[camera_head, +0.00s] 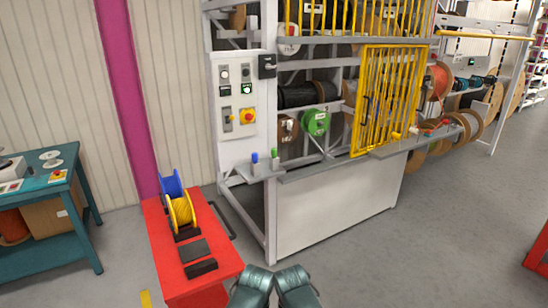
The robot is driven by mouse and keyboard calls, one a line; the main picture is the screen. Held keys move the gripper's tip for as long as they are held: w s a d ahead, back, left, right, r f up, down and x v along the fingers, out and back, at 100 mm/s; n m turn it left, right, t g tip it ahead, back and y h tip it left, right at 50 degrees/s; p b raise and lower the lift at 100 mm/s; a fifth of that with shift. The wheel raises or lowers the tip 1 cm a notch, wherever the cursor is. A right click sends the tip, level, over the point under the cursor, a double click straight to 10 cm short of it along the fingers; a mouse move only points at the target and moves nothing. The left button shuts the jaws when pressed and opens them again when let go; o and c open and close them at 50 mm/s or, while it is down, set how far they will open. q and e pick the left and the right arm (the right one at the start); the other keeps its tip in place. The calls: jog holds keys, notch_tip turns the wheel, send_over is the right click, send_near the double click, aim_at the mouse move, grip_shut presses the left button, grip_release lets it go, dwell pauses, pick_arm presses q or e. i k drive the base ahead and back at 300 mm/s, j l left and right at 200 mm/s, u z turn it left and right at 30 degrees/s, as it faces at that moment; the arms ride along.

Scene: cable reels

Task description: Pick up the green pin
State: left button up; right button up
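The green pin (274,154) stands upright on a small grey shelf (262,172) at the left front corner of the reel machine. A blue pin (255,158) stands upright just left of it. Two teal parts of my own arms show at the bottom centre edge. No gripper fingers can be seen, and nothing of mine is near the pins.
A red cart (163,242) with a blue reel (172,184) and a yellow reel (181,211) stands left of the machine. The yellow barred gate (388,100) is right of the shelf. A teal table (48,247) is at far left.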

aim_at(274, 151)
jog(key=i+j+z, duration=0.25)
jog(key=i+z, duration=0.35)
jog(key=i+j+z, duration=0.2)
jog(key=i+z, duration=0.6)
jog(key=i, duration=0.35)
jog(key=i+u, duration=0.3)
jog(key=i+l+u, duration=0.15)
jog(key=u, duration=0.2)
jog(key=i+l+u, duration=0.1)
jog(key=i+u, duration=0.15)
jog(key=u, duration=0.15)
jog(key=i+l+u, duration=0.15)
jog(key=u, duration=0.25)
jog(key=i+l+u, duration=0.45)
jog(key=u, duration=0.3)
jog(key=i+l+u, duration=0.1)
jog(key=l+u, duration=0.15)
jog(key=l, duration=0.2)
